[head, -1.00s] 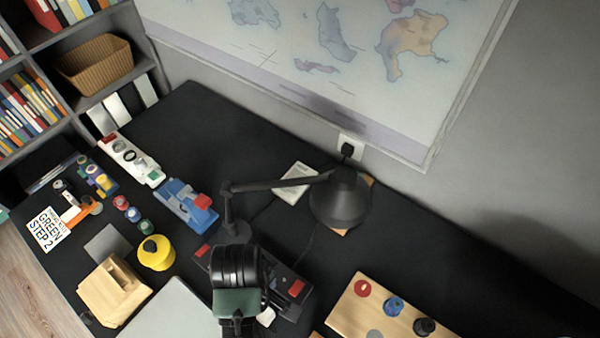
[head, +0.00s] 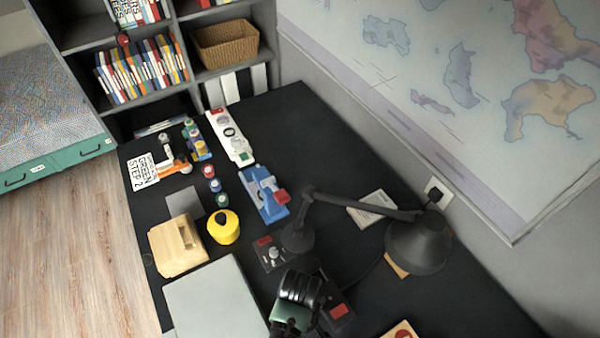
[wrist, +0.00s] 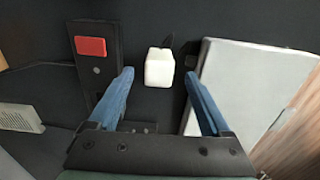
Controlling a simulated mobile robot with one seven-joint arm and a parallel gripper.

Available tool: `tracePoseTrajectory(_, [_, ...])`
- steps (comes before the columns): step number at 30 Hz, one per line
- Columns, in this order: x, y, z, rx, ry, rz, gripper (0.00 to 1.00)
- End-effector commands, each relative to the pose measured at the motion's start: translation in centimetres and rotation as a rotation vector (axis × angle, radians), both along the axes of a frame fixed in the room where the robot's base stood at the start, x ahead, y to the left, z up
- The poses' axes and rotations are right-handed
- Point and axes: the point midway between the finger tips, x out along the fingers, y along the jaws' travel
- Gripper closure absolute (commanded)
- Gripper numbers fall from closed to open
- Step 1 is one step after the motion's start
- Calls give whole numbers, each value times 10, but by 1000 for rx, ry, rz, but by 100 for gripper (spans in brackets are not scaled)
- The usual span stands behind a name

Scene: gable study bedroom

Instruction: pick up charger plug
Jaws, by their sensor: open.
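The charger plug (wrist: 160,68) is a small white block with a dark end or cord behind it, lying on the black desk in the wrist view. My gripper (wrist: 159,77) is open, its two blue fingers pointing toward the plug, one on each side in the picture. The fingers hold nothing. I cannot tell how much height separates them from the plug. In the head view my arm's end (head: 291,312) is at the bottom centre, and the plug is hidden there.
In the head view a black desk lamp (head: 420,247), a blue tool (head: 264,195) and a yellow round object (head: 223,227) stand on the desk.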

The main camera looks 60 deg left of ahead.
Motion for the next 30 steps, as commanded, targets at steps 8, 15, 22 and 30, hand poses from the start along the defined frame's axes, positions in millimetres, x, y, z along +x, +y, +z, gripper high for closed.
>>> tracePoseTrajectory(8, [1,2,-30,0,0,-1,18])
tracePoseTrajectory(15, [1,2,-31,1,-1,-1,18])
tracePoseTrajectory(22, [1,2,-31,1,-1,-1,53])
tracePoseTrajectory(30, [1,2,-31,0,0,-1,100])
